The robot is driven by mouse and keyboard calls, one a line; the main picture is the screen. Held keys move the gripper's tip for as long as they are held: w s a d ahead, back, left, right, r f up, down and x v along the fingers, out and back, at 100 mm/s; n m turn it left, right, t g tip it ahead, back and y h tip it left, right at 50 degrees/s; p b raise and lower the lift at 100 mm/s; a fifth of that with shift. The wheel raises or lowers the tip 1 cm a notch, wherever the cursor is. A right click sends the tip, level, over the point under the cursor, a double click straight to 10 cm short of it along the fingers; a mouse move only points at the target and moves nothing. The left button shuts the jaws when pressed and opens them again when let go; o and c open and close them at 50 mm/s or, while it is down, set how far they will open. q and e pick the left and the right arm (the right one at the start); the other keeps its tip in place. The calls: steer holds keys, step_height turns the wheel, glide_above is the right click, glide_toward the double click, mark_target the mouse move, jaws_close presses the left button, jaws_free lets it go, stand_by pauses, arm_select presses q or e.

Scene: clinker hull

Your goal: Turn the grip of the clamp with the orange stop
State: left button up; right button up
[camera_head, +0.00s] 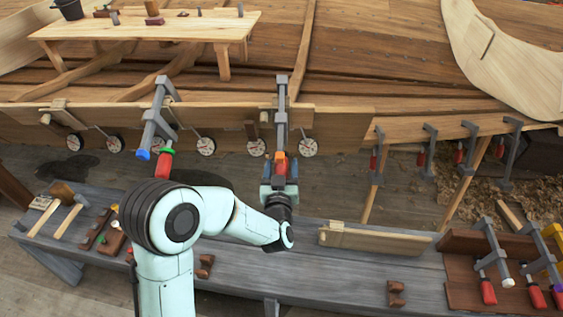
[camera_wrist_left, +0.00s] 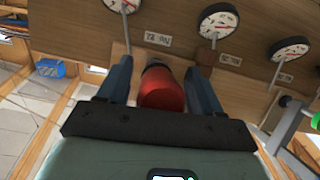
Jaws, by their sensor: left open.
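The clamp with the orange stop (camera_head: 281,110) hangs upright on the hull's plank edge, in the middle of the head view. Its orange stop (camera_head: 280,143) shows just above my left gripper (camera_head: 280,165). In the left wrist view its red grip (camera_wrist_left: 162,92) lies between the two blue fingers of my left gripper (camera_wrist_left: 159,68). The fingers are open, one on each side of the grip, with narrow gaps visible. In the head view the gripper mostly hides the grip. My right gripper is in neither view.
A second clamp (camera_head: 154,120) with a blue stop, green collar and red grip hangs to the left. Several round dials (camera_head: 205,146) line the plank. The grey workbench (camera_head: 345,271) below holds blocks, tools and a board. More clamps hang and lie at right.

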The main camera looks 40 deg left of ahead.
arm_select(q)
steer(key=shift+c, duration=0.3)
steer(key=c, duration=0.9)
steer(key=shift+r+y, duration=0.1)
steer(key=shift+y, duration=0.2)
steer(key=shift+m+g+y+p, duration=0.4)
steer(key=shift+m+g+y, duration=0.25)
steer(key=shift+m, duration=0.45)
steer(key=shift+r+m+g+y+p, duration=0.1)
steer(key=shift+m+g+y+p, duration=0.25)
steer(key=shift+m+y+p, duration=0.35)
steer(key=m+g+y+p, duration=0.1)
steer(key=m+y+p, duration=0.1)
steer(key=m, duration=0.1)
steer(key=shift+a+r+m, duration=0.1)
steer(key=shift+m, duration=0.3)
steer(key=shift+s+m+y+p, duration=0.15)
steer(key=shift+m+y+p, duration=0.6)
steer(key=shift+m+p, duration=0.2)
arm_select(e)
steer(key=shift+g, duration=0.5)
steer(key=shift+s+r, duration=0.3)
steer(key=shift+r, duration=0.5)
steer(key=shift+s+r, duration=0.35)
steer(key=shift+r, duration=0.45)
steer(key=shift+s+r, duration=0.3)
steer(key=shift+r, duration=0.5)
arm_select(q)
steer(key=shift+a, duration=0.1)
